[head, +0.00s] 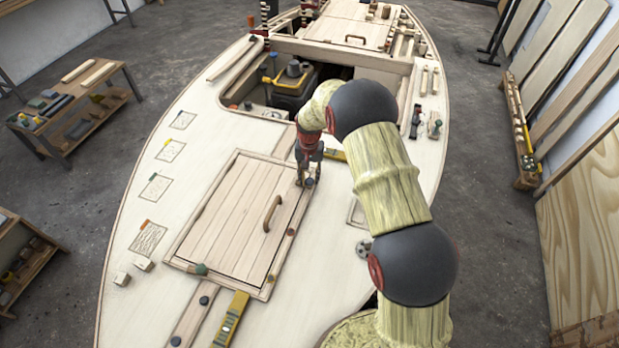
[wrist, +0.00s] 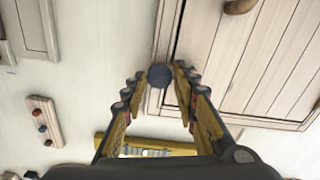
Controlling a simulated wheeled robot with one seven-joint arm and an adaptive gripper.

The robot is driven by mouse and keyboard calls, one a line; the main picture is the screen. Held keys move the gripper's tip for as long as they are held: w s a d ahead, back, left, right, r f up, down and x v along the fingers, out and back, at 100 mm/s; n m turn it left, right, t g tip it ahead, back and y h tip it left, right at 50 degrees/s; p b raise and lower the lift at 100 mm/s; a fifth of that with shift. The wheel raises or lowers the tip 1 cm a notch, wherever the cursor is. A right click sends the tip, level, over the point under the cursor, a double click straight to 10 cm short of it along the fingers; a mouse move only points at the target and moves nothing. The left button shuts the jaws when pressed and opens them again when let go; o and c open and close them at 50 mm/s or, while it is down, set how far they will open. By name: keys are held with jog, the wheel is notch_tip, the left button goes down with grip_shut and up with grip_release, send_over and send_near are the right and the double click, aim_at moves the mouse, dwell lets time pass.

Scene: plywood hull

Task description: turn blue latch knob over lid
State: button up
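The plank lid (head: 228,222) with a curved wooden handle (head: 272,213) lies flat in its frame on the deck, and its edge shows at the right of the wrist view (wrist: 245,75). The dark blue latch knob (wrist: 160,75) stands by the lid's corner; in the head view it is partly hidden by my fingers. My gripper (head: 308,178) points down over that corner. In the wrist view my gripper (wrist: 160,76) is open, with the knob between and just past the fingertips. The right fingertip looks close to the knob; contact cannot be told.
A green knob (head: 200,269) sits at the lid's near edge. A yellow level (head: 231,318) lies on the near deck. Another yellow level (wrist: 155,148) shows behind my fingers. A small knobbed strip (wrist: 42,121) lies apart at left. An open hatchway with a toolbox (head: 290,88) is beyond.

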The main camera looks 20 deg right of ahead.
aim_at(309, 181)
jog(key=o, duration=0.3)
notch_tip(309, 181, up, 12)
dwell(0.7)
dwell(0.4)
